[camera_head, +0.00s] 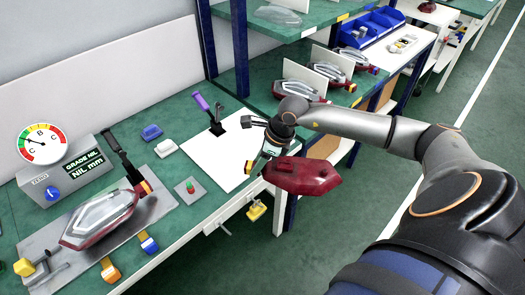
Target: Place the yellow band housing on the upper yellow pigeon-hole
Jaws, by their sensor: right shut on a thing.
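My right gripper (272,150) is shut on a dark red lamp housing (302,177), held in the air just off the bench's right edge. The rack of pigeon-holes is at the top middle, with an upper green shelf (247,22) and a lower green shelf (262,84). A clear lamp part (277,15) lies on the upper shelf. Several red lamp housings (300,90) stand between white dividers on the lower shelf. My left gripper is out of view.
The green bench (185,120) holds a grading gauge (43,145), a metal fixture with a red and clear lamp (100,217), a purple-handled tool (202,103) and a white sheet (232,150). A blue upright (240,45) stands left of the shelves. Blue bins (370,27) are behind.

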